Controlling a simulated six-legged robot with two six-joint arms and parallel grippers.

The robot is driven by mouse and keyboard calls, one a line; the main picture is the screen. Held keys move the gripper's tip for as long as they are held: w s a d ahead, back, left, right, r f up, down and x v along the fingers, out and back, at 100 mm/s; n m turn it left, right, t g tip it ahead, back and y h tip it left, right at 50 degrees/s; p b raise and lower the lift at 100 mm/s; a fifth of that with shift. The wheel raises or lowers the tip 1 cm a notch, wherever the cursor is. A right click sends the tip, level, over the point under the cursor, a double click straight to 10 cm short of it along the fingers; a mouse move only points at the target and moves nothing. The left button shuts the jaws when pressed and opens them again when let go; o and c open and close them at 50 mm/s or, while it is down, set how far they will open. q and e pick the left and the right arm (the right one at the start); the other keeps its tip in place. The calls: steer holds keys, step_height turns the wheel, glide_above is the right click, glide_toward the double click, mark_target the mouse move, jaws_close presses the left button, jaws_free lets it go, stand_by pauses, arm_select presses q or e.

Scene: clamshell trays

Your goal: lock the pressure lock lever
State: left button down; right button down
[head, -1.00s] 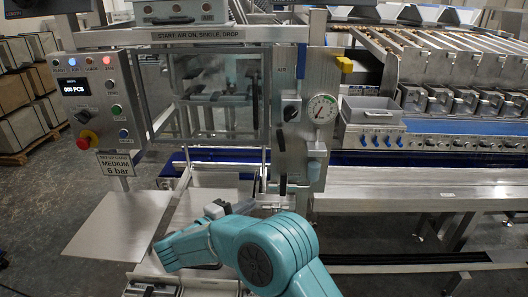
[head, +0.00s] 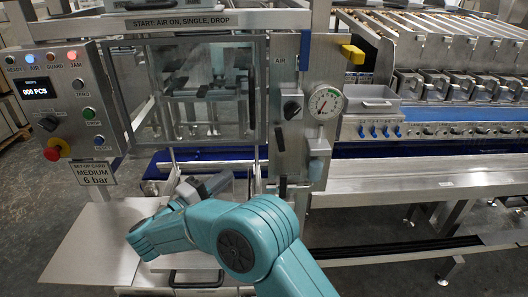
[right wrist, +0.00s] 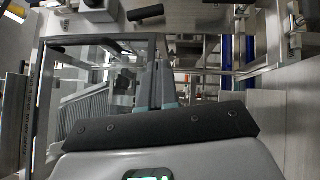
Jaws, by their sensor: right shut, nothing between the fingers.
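The steel AIR panel (head: 294,75) stands right of the clear guard door. It carries a black rotary switch (head: 292,108), a round pressure gauge (head: 326,103), a grey-blue regulator body (head: 318,148) and a yellow block-like lever (head: 353,54) at its upper right edge. I cannot tell for sure which part is the pressure lock lever. My right gripper (head: 216,184) is shut and empty, below the guard door and left of and below the panel, apart from the gauge and the yellow lever. Its fingers also show in the right wrist view (right wrist: 155,88). My left gripper is out of view.
The guard door (head: 212,85) has a black upright handle at its right edge. A control box (head: 62,105) with a red stop button stands at left, above a flat steel plate (head: 95,245). A grey bin (head: 366,103) and the conveyor line (head: 450,175) lie to the right.

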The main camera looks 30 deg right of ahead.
steer(key=shift+d, duration=0.1)
steer(key=p, duration=0.2)
glide_toward(280, 139)
steer(key=w+d+f, duration=0.3)
steer(key=w, duration=0.2)
steer(key=s+d, duration=0.2)
steer(key=d, duration=0.1)
steer(key=shift+r+p, duration=0.4)
steer(key=shift+s+d, duration=0.1)
